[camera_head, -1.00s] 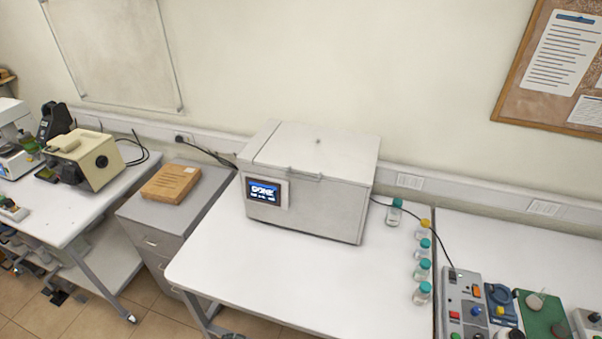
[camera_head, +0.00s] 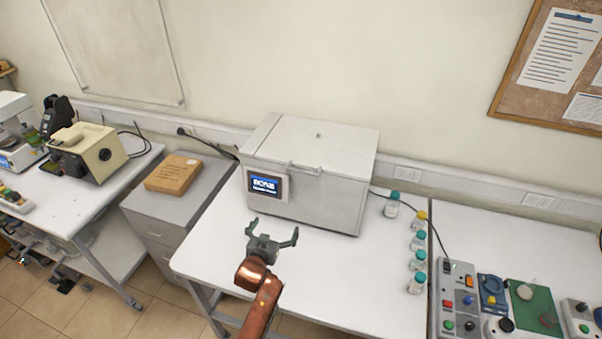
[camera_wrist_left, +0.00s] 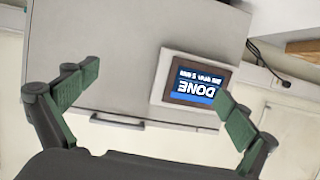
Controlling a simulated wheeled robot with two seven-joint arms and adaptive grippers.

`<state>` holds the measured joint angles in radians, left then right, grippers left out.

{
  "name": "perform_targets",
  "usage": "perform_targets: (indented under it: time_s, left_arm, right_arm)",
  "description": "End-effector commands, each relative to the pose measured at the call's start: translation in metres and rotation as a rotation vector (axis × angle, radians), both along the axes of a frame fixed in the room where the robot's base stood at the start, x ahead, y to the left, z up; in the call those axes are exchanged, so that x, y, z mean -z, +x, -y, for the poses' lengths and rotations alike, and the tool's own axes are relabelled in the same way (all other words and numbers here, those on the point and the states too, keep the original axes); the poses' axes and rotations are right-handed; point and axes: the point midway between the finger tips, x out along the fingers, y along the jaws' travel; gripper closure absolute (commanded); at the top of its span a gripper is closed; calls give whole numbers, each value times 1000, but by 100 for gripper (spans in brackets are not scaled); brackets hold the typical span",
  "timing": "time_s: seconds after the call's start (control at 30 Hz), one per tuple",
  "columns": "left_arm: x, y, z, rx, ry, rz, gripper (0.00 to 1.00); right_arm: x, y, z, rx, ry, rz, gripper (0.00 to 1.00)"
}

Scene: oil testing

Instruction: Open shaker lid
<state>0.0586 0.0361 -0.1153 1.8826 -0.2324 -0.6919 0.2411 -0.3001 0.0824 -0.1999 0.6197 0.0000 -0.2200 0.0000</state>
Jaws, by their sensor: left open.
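The shaker (camera_head: 305,200) is a white box on the white table, with its flat lid (camera_head: 320,145) shut on top. A lip or handle (camera_head: 304,169) runs along the lid's front edge. A lit blue screen (camera_head: 265,185) is on its front left. My left gripper (camera_head: 272,228) is open and empty in front of the shaker, below the screen and apart from it. In the left wrist view, its spread green fingers (camera_wrist_left: 150,98) face the shaker front, with the handle (camera_wrist_left: 118,122) and the screen (camera_wrist_left: 195,80), reading DONE upside down, between or near them. My right gripper is not in view.
Several capped bottles (camera_head: 418,260) stand in a row right of the shaker. A grey control box (camera_head: 458,300) is at the lower right. A grey cabinet (camera_head: 165,215) with a brown box (camera_head: 173,175) stands left. The table front is clear.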

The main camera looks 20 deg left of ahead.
Motion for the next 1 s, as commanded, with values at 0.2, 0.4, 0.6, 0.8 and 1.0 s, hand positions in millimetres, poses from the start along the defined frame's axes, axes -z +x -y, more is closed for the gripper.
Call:
perform_targets:
  time_s: [0.2, 0.4, 0.6, 0.8, 1.0]
  left_arm:
    - [-114, 59, 40, 54, -25, 254, 0]
    - [-139, 78, 49, 67, -31, 309, 0]
    - [-140, 107, 50, 67, -31, 309, 0]
    - [-138, 134, 51, 67, -31, 307, 0]
    - [-137, 145, 51, 67, -31, 307, 0]
  right_arm:
    - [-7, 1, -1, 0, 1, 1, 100]
    - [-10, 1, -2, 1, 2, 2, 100]
    - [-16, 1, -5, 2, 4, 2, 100]
    - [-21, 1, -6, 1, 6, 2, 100]
    - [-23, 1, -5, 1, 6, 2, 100]
